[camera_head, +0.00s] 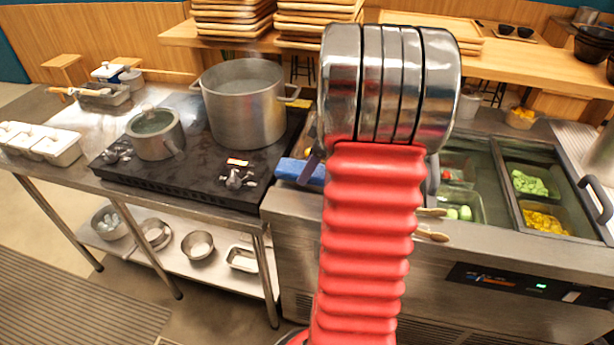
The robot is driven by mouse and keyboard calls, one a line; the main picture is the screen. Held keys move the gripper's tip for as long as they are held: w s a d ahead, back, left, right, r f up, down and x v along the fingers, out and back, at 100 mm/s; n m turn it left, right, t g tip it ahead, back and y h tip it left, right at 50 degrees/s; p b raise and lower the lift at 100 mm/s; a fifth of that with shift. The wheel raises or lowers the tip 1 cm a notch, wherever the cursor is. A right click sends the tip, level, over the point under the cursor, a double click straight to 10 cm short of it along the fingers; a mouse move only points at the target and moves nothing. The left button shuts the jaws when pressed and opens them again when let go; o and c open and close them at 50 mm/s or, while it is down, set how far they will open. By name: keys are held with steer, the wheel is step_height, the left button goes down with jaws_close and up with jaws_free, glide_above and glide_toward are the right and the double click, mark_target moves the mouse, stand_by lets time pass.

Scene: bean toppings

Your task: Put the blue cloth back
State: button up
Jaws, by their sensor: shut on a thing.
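The blue cloth (297,171) lies at the left end of the steel counter, just right of the black stove. Its right part is hidden behind my red and silver arm. My gripper (312,166) is mostly hidden behind the arm; a dark part of it shows at the cloth's right end. It is shut on the blue cloth. I cannot tell whether the cloth touches the counter.
A large steel pot (242,108) and a smaller lidded pot (155,136) stand on the stove (190,178) to the left. Topping bins with green (529,184) and yellow food (545,222) sit at the right. Stacked wooden trays (232,18) stand behind.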

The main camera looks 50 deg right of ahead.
steer(key=shift+f, duration=1.65)
steer(key=o, duration=0.9)
steer(key=v, duration=1.2)
steer(key=shift+w, duration=0.1)
